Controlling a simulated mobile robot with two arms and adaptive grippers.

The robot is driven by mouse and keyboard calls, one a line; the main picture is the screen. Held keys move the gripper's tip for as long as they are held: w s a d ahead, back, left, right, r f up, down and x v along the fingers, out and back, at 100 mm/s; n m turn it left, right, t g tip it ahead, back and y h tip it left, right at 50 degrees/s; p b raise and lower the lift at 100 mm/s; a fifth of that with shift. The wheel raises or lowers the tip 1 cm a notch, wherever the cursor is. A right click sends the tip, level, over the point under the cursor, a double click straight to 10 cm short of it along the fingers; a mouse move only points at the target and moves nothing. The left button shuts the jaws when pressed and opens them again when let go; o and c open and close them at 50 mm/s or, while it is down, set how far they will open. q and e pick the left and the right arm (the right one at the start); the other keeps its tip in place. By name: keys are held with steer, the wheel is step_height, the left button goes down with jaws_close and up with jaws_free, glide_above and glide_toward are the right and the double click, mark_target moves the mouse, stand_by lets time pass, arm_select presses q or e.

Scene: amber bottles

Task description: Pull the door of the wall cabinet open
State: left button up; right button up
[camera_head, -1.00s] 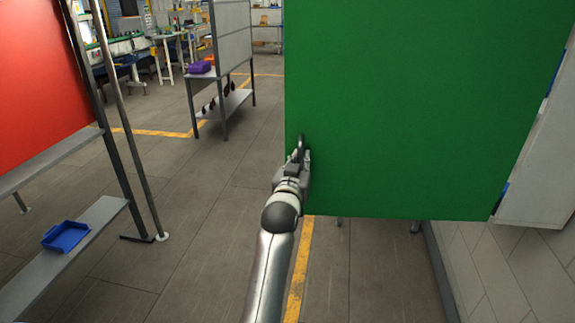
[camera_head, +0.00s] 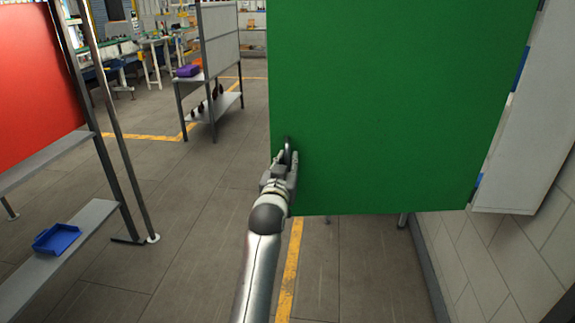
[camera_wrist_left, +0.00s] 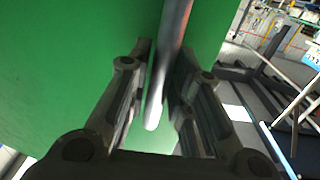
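The green cabinet door (camera_head: 400,110) stands swung out from the wall cabinet (camera_head: 530,120), whose pale side shows at the right of the head view. The door also fills the left of the left wrist view (camera_wrist_left: 60,70). A grey bar handle (camera_wrist_left: 172,45) is near the door's free left edge; it shows small in the head view (camera_head: 288,147). My left gripper (camera_head: 285,160) is at the handle. In the left wrist view its fingers (camera_wrist_left: 163,75) lie on both sides of the bar and look closed on it. My right gripper is not in view.
A red panel (camera_head: 35,85) with a shelf and a blue tray (camera_head: 57,238) stands at the left. A grey rack (camera_head: 213,100) with a purple box (camera_head: 188,70) is farther back. The tiled wall (camera_head: 500,260) is at the right. The floor between is clear.

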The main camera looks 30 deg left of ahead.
mark_target(290, 123)
arm_select(q)
steer(key=shift+o, duration=0.9)
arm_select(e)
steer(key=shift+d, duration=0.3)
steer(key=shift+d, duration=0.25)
arm_select(q)
step_height(290, 123, up, 10)
steer(key=shift+f, duration=0.1)
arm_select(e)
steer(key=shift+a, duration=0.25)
